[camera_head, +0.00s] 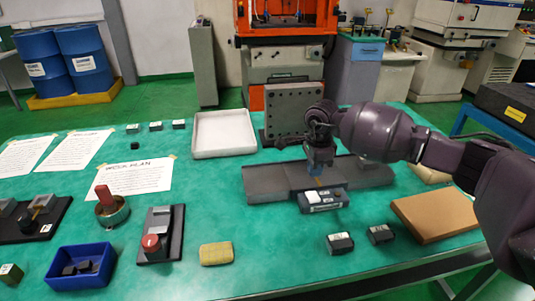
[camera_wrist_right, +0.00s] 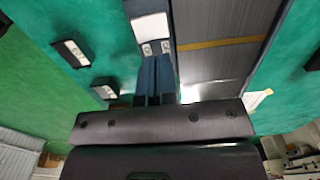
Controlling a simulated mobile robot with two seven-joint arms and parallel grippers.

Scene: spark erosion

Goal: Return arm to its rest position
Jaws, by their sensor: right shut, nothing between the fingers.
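My right arm (camera_head: 390,134) reaches in from the right over the green table. My right gripper (camera_head: 319,179) points down above the front edge of a grey metal plate, at a small dark box with a white button (camera_head: 323,200). In the right wrist view the right gripper's fingers (camera_wrist_right: 155,62) are together with nothing between them. Their tips are close to the button box, whose white top (camera_wrist_right: 150,28) shows just beyond them; I cannot tell whether they touch it. My left gripper is not in view.
An upright grey block (camera_head: 290,108) stands behind the plate. A brown box (camera_head: 434,214) and two small dark blocks (camera_head: 340,243) lie at the front right. A white tray (camera_head: 223,134), yellow sponge-like block (camera_head: 216,253), red-knob fixture (camera_head: 152,243) and blue bin (camera_head: 81,284) are to the left.

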